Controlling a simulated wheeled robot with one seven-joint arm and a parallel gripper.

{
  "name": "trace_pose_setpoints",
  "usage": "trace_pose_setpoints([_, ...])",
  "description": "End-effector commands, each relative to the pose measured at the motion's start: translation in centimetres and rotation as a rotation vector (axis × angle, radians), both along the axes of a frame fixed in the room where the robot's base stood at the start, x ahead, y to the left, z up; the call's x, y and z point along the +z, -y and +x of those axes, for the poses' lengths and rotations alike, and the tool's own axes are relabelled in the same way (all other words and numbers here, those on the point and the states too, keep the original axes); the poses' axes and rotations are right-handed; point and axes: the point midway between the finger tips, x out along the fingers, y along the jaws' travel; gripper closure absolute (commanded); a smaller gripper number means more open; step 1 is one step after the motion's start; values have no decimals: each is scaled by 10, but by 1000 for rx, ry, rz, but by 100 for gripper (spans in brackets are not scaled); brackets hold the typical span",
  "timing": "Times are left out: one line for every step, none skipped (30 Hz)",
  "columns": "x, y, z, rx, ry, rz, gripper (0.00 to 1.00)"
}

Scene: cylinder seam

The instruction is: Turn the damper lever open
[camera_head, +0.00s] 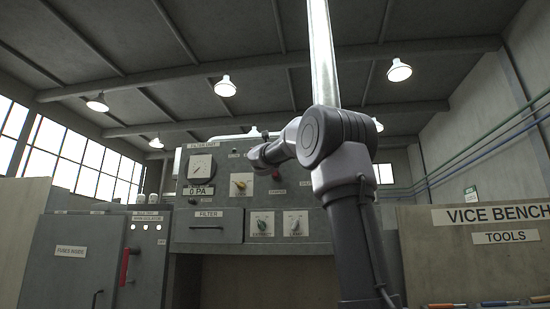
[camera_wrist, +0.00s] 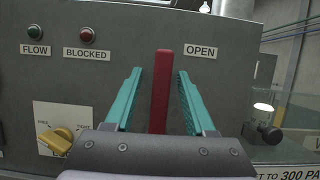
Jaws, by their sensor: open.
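The damper lever, a red upright bar (camera_wrist: 160,90), stands against the grey panel in the wrist view. An OPEN label (camera_wrist: 200,51) is just right of its upper part. My gripper (camera_wrist: 160,74) is open, its teal fingers one on each side of the lever with a visible gap on both sides. Nothing is gripped. The lower end of the lever is hidden behind my gripper's body. In the head view my wrist reaches to the filter unit's panel; the fingers cannot be made out there.
A green FLOW lamp (camera_wrist: 36,33) and a red BLOCKED lamp (camera_wrist: 86,36) sit upper left. A yellow knob (camera_wrist: 58,139) is lower left, a dark round-ended fitting (camera_wrist: 268,132) right. In the head view, a fuse cabinet (camera_head: 70,250) stands left and a vice bench (camera_head: 470,250) right.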

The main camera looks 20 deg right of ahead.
Motion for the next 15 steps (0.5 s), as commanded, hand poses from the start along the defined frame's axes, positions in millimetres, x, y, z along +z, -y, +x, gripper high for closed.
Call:
trace_pose_setpoints([-2,-4,-5,2,0,2,45])
trace_pose_setpoints([-3,-6,-8,3,0,1,45])
trace_pose_setpoints([-6,-9,-14,2,0,0,45])
trace_pose_setpoints([-8,-12,-18,3,1,1,45])
trace_pose_setpoints([-11,-15,-23,4,0,1,45])
trace_pose_setpoints([-14,-20,-30,4,0,1,45])
trace_pose_setpoints([-17,-23,-34,4,0,1,45])
trace_pose_setpoints([-19,-26,-40,3,1,2,45])
trace_pose_setpoints([-22,-31,-45,4,0,1,45])
trace_pose_setpoints([-24,-34,-50,4,0,1,45])
trace_pose_setpoints([-26,-36,-54,3,0,0,45])
trace_pose_setpoints([-30,-40,-59,3,-2,0,45])
trace_pose_setpoints([-31,-43,-63,3,0,0,45])
trace_pose_setpoints([-33,-45,-66,3,-1,0,45])
trace_pose_setpoints([-35,-47,-70,2,-1,0,45])
